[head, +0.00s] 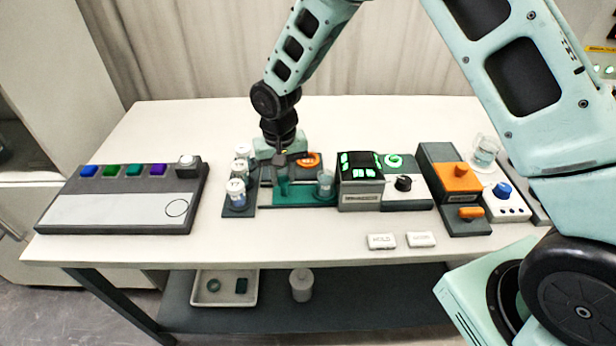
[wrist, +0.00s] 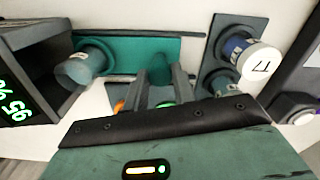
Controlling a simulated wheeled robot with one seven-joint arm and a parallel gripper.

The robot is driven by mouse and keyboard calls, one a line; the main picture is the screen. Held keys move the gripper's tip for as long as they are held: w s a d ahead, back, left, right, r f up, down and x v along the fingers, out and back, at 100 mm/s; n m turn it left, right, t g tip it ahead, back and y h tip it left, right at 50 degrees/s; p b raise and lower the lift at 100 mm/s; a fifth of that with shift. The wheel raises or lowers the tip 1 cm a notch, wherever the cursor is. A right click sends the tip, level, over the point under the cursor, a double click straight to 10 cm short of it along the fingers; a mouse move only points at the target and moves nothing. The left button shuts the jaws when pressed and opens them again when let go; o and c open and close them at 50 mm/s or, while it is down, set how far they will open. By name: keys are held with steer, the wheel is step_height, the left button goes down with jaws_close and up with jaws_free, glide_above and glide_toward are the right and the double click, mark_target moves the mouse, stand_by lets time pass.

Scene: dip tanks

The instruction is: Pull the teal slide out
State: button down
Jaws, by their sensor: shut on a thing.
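The teal slide (head: 300,196) is a flat teal plate at the front of a dark unit in the middle of the table. It also shows in the wrist view (wrist: 130,48). An upright teal handle (head: 283,188) stands near its left end in the head view. My gripper (head: 281,168) points down over the slide. In the wrist view its fingers (wrist: 162,88) are closed around the handle (wrist: 160,66). A greyish clear cup (head: 325,184) stands on the slide's right part; it shows at left in the wrist view (wrist: 84,66). My gripper hides part of the unit behind.
A dark rack (head: 240,210) with several white-capped vials stands close at left. A box with a green display (head: 360,190) stands close at right. Two white labels (head: 381,241) lie near the front edge. Bare table lies in front of the slide.

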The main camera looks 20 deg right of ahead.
steer(key=shift+w+a, duration=0.2)
steer(key=shift+a, duration=0.4)
steer(key=shift+w+a, duration=0.2)
steer(key=shift+a, duration=0.35)
steer(key=shift+r, duration=0.1)
steer(key=c, duration=1.1)
jaws_free()
steer(key=shift+a, duration=0.15)
steer(key=shift+c, duration=0.2)
step_height(320, 180, up, 17)
steer(key=b, duration=0.2)
steer(key=shift+r+b, duration=0.15)
steer(key=shift+b, duration=0.25)
steer(key=s+d+f+n, duration=0.1)
steer(key=s+n, duration=0.3)
steer(key=s, duration=1.1)
steer(key=s+d+f+n, duration=0.2)
steer(key=s+n, duration=0.2)
steer(key=s, duration=1.1)
steer(key=shift+d+y, duration=0.25)
steer(key=shift+y, duration=0.05)
